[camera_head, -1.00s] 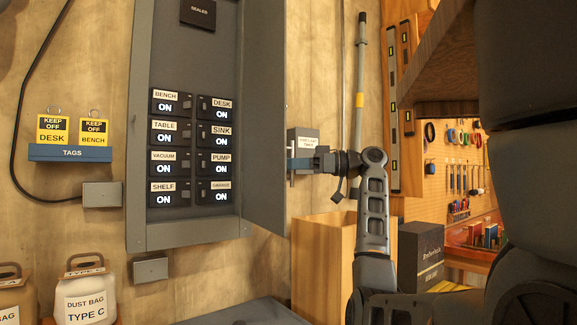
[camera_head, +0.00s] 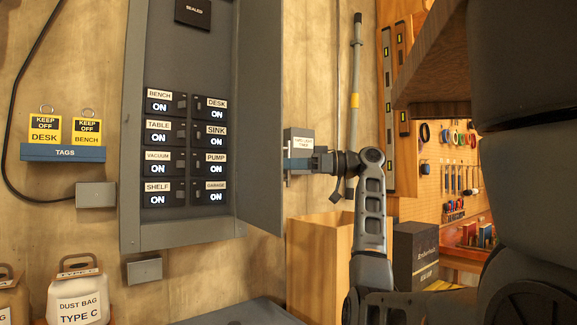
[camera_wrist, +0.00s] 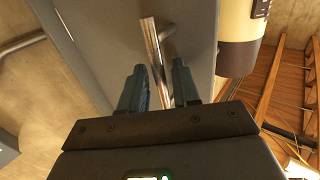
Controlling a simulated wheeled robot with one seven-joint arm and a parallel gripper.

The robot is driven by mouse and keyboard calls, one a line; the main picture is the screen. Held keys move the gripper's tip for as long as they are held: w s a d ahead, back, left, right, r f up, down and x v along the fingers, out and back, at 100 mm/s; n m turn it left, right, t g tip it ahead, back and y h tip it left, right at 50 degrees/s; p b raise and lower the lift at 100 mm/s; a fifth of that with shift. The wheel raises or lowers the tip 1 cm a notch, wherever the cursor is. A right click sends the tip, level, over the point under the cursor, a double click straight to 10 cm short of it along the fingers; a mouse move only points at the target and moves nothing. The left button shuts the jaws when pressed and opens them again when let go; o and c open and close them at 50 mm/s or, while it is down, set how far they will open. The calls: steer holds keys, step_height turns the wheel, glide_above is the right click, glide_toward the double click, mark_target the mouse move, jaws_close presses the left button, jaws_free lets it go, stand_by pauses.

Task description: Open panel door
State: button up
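The grey panel door (camera_head: 259,110) stands swung open to the right of the breaker panel (camera_head: 187,228), with rows of labelled switches showing ON. My gripper (camera_head: 301,164) is at the door's outer edge, by its handle. In the wrist view, the metal bar handle (camera_wrist: 153,45) runs between the two blue fingers of my gripper (camera_wrist: 160,85). The fingers are apart, with a gap visible between the bar and the left finger. The bar lies closer to the right finger; contact there is unclear. The door face (camera_wrist: 90,40) also shows behind the fingers.
A small grey labelled box (camera_head: 300,138) is on the wall behind my gripper. A wooden bin (camera_head: 318,255) and a black box (camera_head: 416,252) stand below. A blue tag rack (camera_head: 62,153) hangs left of the panel. A wooden shelf (camera_head: 432,75) juts in at upper right.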

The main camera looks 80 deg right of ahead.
steer(key=s+d+b, duration=0.1)
steer(key=s, duration=0.6)
steer(key=shift+d, duration=0.15)
steer(key=shift+s, duration=0.2)
